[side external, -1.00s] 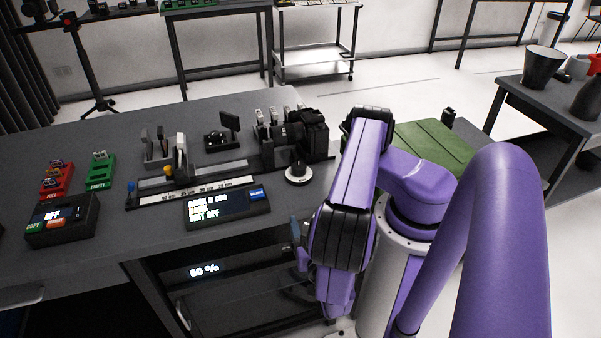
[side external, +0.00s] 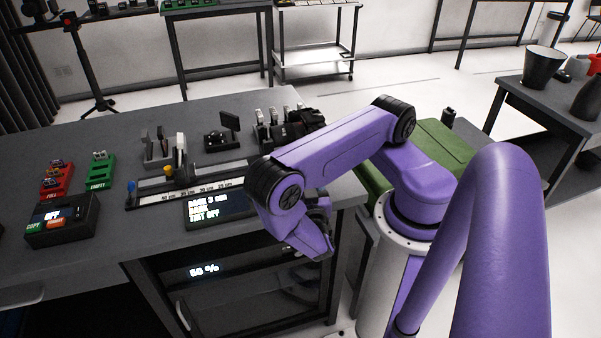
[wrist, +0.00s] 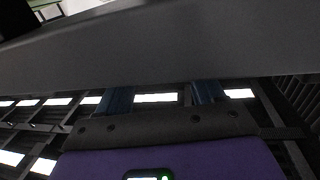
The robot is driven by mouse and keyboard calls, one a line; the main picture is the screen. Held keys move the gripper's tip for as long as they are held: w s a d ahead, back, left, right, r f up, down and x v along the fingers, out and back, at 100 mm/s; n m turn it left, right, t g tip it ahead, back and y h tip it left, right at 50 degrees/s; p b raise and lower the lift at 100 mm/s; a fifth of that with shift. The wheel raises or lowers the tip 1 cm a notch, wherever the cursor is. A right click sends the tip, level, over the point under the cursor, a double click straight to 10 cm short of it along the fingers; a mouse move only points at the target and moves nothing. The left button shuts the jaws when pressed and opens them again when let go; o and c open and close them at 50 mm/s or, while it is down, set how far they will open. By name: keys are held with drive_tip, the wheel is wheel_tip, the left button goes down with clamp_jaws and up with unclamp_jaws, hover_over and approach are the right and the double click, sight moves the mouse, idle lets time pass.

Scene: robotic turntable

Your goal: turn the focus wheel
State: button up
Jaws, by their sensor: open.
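The dark round knob on a pale base, seen earlier at the right end of the bench scale, is now hidden behind my purple arm. I cannot tell for sure that it is the focus wheel. The black instrument (side external: 300,123) behind that spot is partly covered by my arm. My gripper shows in the wrist view (wrist: 161,93) as two blue fingers spread apart with nothing between them. A dark grey slab fills the view above them. In the side view the fingers are not clearly visible near the bench's front right edge.
The scale strip (side external: 180,195) and a display box (side external: 205,210) lie left of my arm. A control box (side external: 62,222), a red rack (side external: 57,180) and a green rack (side external: 98,172) stand farther left. A green case (side external: 440,148) stands at right.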

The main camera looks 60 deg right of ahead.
drive_tip(key=shift+x, duration=2.3)
drive_tip(key=c, duration=1.1)
